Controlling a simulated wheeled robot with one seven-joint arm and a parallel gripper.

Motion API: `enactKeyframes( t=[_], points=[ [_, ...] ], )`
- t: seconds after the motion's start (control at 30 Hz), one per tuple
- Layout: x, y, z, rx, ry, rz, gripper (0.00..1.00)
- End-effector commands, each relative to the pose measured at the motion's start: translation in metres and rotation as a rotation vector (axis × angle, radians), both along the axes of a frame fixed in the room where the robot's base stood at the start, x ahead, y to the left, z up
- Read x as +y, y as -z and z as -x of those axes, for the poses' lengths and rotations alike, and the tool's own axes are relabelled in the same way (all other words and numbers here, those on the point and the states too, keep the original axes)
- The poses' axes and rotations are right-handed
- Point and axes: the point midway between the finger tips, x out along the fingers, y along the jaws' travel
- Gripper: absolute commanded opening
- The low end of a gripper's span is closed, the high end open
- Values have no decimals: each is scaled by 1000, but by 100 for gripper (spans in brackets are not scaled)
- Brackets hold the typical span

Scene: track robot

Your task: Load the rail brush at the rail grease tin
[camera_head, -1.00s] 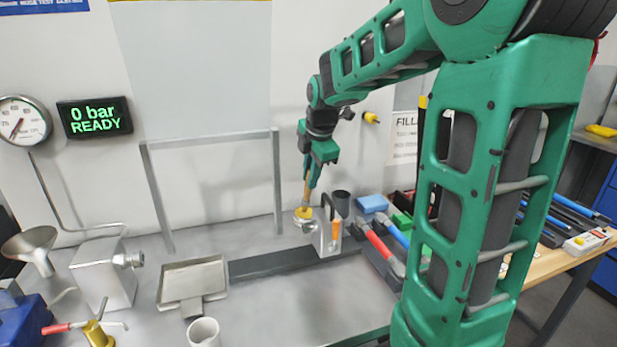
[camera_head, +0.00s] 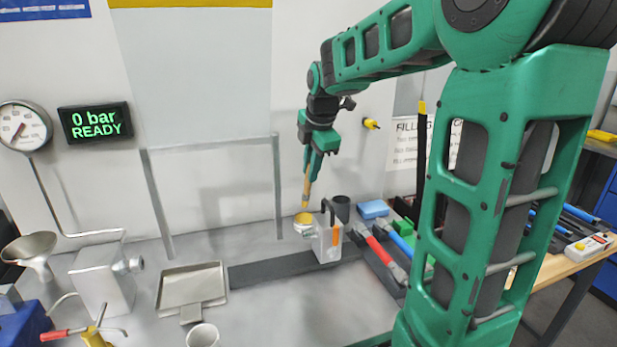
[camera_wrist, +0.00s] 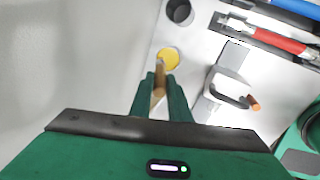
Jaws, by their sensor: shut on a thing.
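My gripper (camera_head: 310,172) points down above the bench, shut on the rail brush (camera_head: 306,192), whose wooden handle runs down and slightly left from the fingers. In the wrist view the brush (camera_wrist: 159,82) shows between the two green fingers. The rail grease tin (camera_head: 304,229) is small and round with yellow grease in it, directly below the brush. It also shows in the wrist view as a yellow disc (camera_wrist: 170,55) just beyond the brush.
A grey metal block (camera_head: 326,246) with a handle and an orange piece stands right of the tin. A dark cup (camera_head: 340,205) is behind it. Red-handled and blue-handled tools (camera_head: 374,248) lie further right. A metal tray (camera_head: 192,285) is front left. A metal frame (camera_head: 277,185) stands left.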

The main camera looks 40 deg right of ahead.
Motion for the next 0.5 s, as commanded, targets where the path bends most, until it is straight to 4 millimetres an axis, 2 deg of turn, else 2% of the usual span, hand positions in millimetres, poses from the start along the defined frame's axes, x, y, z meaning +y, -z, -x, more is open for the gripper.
enactKeyframes(
  t=[0.5],
  points=[
    [0, -32, 0, -2, 0, 0, 0]
  ],
)
